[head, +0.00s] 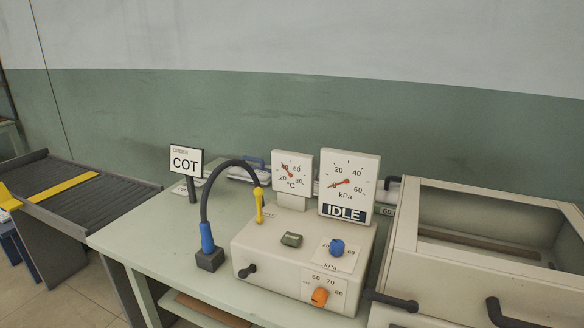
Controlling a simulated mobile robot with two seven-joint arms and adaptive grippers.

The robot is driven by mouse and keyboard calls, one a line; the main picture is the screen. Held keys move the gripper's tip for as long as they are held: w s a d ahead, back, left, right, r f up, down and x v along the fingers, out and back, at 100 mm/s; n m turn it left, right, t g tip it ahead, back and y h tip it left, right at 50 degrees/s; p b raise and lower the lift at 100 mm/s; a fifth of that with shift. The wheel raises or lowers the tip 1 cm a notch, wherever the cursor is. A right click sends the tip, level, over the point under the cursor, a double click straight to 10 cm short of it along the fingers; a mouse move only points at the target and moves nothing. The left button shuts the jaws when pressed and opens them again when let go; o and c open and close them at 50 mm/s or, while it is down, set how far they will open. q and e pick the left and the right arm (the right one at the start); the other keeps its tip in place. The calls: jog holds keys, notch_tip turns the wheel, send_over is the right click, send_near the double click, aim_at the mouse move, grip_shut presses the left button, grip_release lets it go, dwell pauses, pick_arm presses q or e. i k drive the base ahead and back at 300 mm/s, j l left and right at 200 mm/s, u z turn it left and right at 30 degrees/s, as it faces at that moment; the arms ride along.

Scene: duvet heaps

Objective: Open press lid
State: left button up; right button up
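The cream press (470,270) stands at the right and is cut off by the right and bottom picture edges. Its top shows a recessed, framed area with a brown strip inside. I cannot tell if a clear lid covers this recess. A dark bar handle (391,300) sticks out at its front left. A second dark bent handle (508,316) shows at the bottom right, partly cut off. Neither of my grippers is in view.
A cream control box (300,255) with an orange knob (319,297), a blue knob (337,247) and gauges stands left of the press. The gauge sign (345,212) reads IDLE. A black hose (206,205) arches beside it. The pale green table (150,240) is clear at left. A dark conveyor (85,185) stands further left.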

aim_at(470, 290)
jog(key=z, duration=1.3)
jog(key=k, duration=0.1)
